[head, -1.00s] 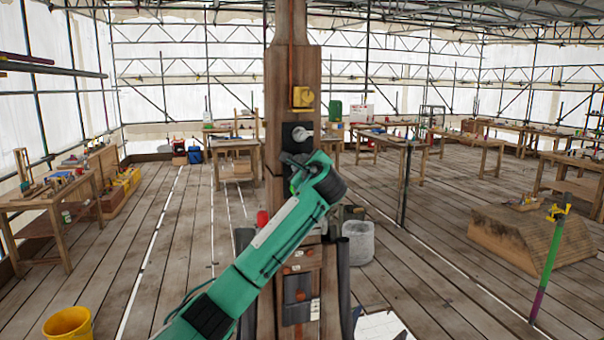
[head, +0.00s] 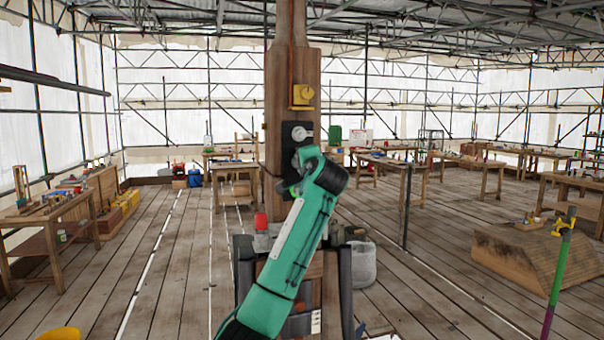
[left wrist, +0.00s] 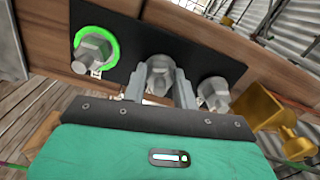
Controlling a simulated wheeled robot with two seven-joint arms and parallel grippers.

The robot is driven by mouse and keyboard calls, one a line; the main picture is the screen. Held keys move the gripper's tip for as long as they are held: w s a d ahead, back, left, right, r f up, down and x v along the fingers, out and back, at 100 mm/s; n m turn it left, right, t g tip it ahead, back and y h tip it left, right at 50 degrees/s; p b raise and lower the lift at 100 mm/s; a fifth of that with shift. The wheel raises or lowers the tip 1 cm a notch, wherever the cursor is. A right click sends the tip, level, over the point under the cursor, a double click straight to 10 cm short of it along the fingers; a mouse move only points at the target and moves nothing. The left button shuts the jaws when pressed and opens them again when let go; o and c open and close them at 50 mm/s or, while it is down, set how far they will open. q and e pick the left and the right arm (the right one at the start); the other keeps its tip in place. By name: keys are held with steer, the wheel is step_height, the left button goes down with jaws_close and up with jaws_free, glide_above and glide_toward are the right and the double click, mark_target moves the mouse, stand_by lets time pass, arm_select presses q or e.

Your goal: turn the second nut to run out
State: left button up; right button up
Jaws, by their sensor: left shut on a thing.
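A black plate (left wrist: 122,50) on the wooden post (head: 291,72) carries three grey nuts in a row in the left wrist view. One nut (left wrist: 92,48) at the left has a bright green ring around it. The middle nut (left wrist: 160,68) stands between the fingers of my left gripper (left wrist: 160,88), which is shut on it. The third nut (left wrist: 213,92) is at the right, beside a yellow fitting (left wrist: 262,108). In the head view the black plate (head: 288,133) shows one nut (head: 301,134); my green left arm hides the lower part. My right gripper is out of view.
The yellow fitting (head: 302,95) sits on the post above the plate. A red-topped object (head: 261,221) stands low beside the post. Workbenches (head: 48,212) line the left and back. A green and purple pole (head: 558,270) stands at the right. Plank floor is open on both sides.

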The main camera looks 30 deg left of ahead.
arm_select(q)
steer(key=m+b, duration=0.4)
steer(key=m, duration=3.1)
steer(key=shift+f, duration=0.2)
stand_by(0.5)
steer(key=o, duration=1)
steer(key=shift+r, duration=0.1)
steer(key=shift+c, duration=0.2)
